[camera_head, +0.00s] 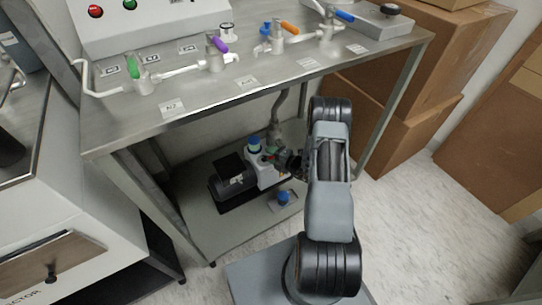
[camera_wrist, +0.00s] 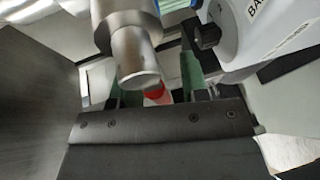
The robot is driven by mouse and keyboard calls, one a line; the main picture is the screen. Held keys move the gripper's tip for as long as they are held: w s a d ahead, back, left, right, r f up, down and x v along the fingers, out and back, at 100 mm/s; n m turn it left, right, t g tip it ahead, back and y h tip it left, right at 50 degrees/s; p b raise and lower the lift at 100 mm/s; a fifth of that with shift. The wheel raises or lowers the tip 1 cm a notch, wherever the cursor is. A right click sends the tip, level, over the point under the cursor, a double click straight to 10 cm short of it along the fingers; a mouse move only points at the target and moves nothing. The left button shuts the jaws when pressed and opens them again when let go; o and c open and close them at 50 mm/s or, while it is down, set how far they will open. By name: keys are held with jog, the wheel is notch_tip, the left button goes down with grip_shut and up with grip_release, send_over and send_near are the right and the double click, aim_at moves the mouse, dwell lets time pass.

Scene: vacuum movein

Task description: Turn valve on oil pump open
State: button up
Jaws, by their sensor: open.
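The oil pump, with a black motor (camera_head: 228,180) and a white body (camera_head: 266,172), sits on the lower shelf in the head view. A blue cap (camera_head: 254,142) tops it. My gripper (camera_head: 276,157) reaches in at the pump's right side. In the wrist view my gripper (camera_wrist: 150,80) is open, its two greenish fingers apart. A red part (camera_wrist: 158,96), perhaps the valve handle, shows between the fingers. A silver pipe (camera_wrist: 137,55) partly hides it. The white pump body (camera_wrist: 262,35) with a black knob (camera_wrist: 207,37) is at upper right. I cannot tell whether the fingers touch anything.
A metal shelf top (camera_head: 210,98) with several colored-handled valves and a control box (camera_head: 150,22) is above the pump. A hose (camera_head: 282,105) hangs down near my arm. A small blue-topped item (camera_head: 284,198) lies in front of the pump. Cardboard boxes (camera_head: 408,75) stand right.

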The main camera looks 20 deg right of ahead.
jog(key=shift+w, duration=0.15)
grip_shut()
dwell(0.4)
